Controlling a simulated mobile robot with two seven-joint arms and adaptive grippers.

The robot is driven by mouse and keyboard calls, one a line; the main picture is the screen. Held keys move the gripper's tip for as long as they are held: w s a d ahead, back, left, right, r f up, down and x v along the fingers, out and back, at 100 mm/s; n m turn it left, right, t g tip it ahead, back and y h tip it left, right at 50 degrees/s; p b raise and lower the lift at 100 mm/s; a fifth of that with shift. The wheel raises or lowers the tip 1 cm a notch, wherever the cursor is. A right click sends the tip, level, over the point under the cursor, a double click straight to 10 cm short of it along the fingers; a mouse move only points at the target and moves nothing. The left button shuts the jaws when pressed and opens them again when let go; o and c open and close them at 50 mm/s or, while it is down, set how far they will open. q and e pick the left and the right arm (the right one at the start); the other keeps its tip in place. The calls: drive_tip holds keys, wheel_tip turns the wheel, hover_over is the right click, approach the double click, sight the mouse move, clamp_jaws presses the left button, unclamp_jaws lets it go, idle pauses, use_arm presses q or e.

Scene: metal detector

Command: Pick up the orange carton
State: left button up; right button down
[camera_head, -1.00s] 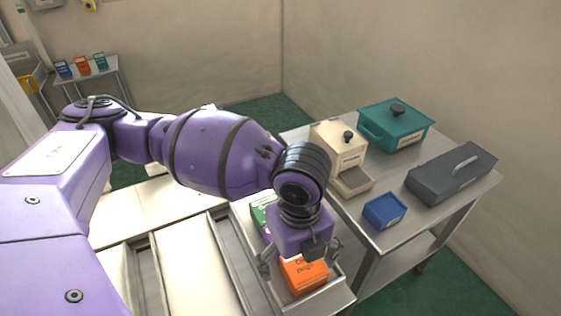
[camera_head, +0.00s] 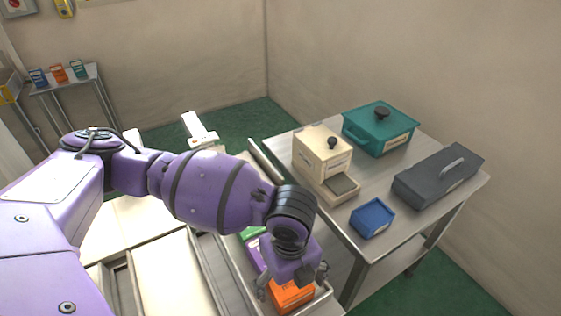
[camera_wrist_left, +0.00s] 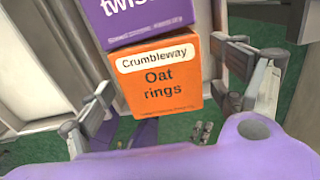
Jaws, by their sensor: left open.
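The orange carton (camera_head: 291,296), labelled "Crumbleway Oat rings", sits in a metal tray or chute (camera_head: 237,289) at the bottom of the head view. My left gripper (camera_head: 294,285) is open just above it and hides part of its top. In the left wrist view the orange carton (camera_wrist_left: 160,80) lies between the two spread fingers of my left gripper (camera_wrist_left: 165,112), with gaps on both sides. A purple carton (camera_wrist_left: 150,20) stands directly behind it, touching or nearly so. My right gripper is not seen.
A green carton (camera_head: 252,233) is farther back in the same row. To the right, a metal table (camera_head: 340,213) bears a cream box (camera_head: 322,152), a teal pot-like box (camera_head: 379,130), a dark grey case (camera_head: 438,177) and a blue bin (camera_head: 371,218). Small coloured holders stand on a far shelf (camera_head: 66,84).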

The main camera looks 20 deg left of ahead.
use_arm(q)
drive_tip(key=shift+w+r, duration=0.1)
drive_tip(key=c, duration=1.4)
drive_tip(key=shift+c, duration=0.2)
